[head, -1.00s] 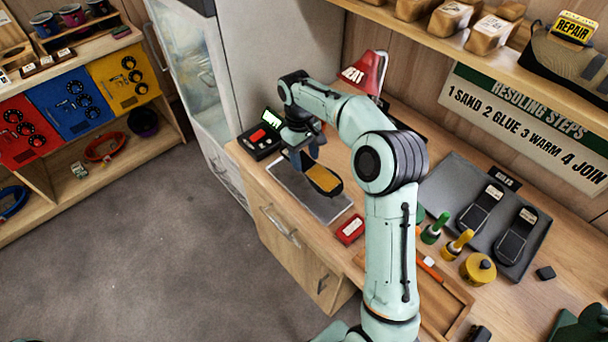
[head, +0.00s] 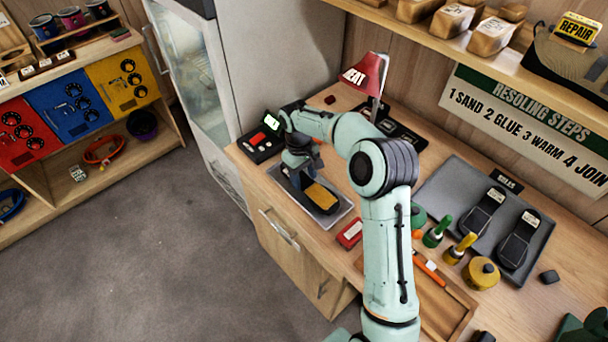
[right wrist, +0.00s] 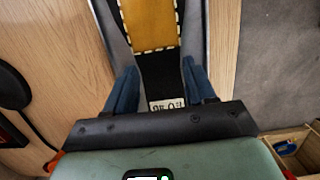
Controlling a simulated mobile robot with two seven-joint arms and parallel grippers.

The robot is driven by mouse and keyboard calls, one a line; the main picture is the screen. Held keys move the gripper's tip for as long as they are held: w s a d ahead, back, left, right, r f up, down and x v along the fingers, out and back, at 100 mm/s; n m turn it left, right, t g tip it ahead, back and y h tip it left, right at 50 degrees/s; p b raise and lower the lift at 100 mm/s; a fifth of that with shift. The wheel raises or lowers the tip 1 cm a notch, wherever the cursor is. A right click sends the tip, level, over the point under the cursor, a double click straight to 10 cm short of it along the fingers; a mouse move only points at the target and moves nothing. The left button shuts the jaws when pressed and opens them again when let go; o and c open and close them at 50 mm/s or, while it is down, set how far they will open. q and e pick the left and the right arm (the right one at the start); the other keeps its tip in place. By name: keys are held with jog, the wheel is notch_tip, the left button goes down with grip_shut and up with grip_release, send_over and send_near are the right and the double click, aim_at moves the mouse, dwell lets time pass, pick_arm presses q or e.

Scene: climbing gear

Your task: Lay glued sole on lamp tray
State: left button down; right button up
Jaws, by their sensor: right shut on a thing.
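The sole (head: 322,196) is black with a yellow-brown glued patch facing up. It is over the grey lamp tray (head: 345,209) on the bench, low down; I cannot tell if it touches the tray. The red lamp (head: 364,75) marked HEAT stands behind the tray. My left gripper is not identifiable in view.
A black box with a red button (head: 259,138) stands left of the tray, a red tin (head: 350,233) right of it. Glue bottles (head: 437,230) and a dark tray (head: 450,195) with two soles lie farther right. A shelf hangs above.

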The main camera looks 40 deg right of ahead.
jog(key=o, duration=1.3)
pick_arm(q)
jog(key=w+r+p, duration=0.2)
jog(key=w+r, duration=0.1)
jog(key=shift+w, duration=0.1)
pick_arm(e)
jog(key=r, duration=0.4)
jog(key=w+r, duration=0.1)
jog(key=r, duration=0.7)
jog(key=shift+w+a, duration=0.1)
jog(key=shift+w, duration=0.25)
